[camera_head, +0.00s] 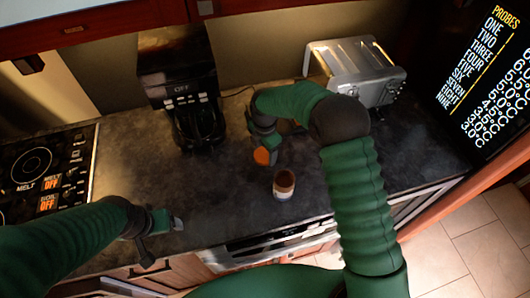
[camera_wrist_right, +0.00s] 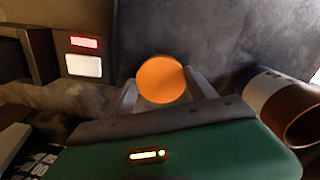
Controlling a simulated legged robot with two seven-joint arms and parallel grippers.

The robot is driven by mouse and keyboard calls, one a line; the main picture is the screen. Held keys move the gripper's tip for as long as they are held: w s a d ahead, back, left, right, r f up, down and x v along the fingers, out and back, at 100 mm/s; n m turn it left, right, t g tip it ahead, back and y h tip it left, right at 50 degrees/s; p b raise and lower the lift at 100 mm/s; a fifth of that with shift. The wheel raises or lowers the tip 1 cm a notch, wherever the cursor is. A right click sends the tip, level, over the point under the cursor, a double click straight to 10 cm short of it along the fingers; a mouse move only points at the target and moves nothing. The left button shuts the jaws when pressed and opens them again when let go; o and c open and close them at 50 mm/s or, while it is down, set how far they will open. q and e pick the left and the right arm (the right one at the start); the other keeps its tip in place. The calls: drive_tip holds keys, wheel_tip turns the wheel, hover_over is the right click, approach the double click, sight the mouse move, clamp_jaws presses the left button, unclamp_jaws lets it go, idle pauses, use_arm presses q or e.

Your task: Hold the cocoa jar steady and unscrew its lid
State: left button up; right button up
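The cocoa jar (camera_head: 284,187) stands on the counter near its front edge, with a pale body and a brown, open-looking top. In the right wrist view the jar (camera_wrist_right: 284,105) is at the right, apart from my fingers. The round orange lid (camera_head: 262,156) is off the jar, up and left of it in the head view. My right gripper (camera_wrist_right: 160,88) is shut on the lid, which sits between its two fingers. My left gripper (camera_head: 175,222) is left of the jar, over the counter's front edge, touching nothing visible; its finger opening is unclear.
A black coffee maker (camera_head: 182,90) stands at the back, and a silver toaster (camera_head: 355,65) at the back right. A stove (camera_head: 45,170) is at the left. The dark counter (camera_head: 225,190) is clear between the left gripper and the jar.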

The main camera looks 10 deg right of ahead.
sight(265, 154)
use_arm(q)
drive_tip(key=shift+w+f, duration=0.1)
drive_tip(key=shift+f, duration=0.1)
use_arm(e)
drive_tip(key=shift+o, duration=0.3)
drive_tip(key=shift+s+f, duration=0.45)
drive_tip(key=shift+f, duration=0.3)
drive_tip(key=shift+a, duration=0.1)
drive_tip(key=shift+r, duration=0.25)
drive_tip(key=r, duration=0.2)
drive_tip(key=w+r, duration=0.1)
drive_tip(key=r, duration=0.1)
drive_tip(key=shift+r, duration=0.4)
use_arm(q)
drive_tip(key=shift+w+f+b, duration=0.35)
drive_tip(key=shift+f+b, duration=0.15)
drive_tip(key=shift+f, duration=0.1)
use_arm(e)
wheel_tip(265, 154, up, 8)
use_arm(q)
drive_tip(key=shift+s, duration=0.1)
use_arm(e)
drive_tip(key=shift+s+r, duration=0.15)
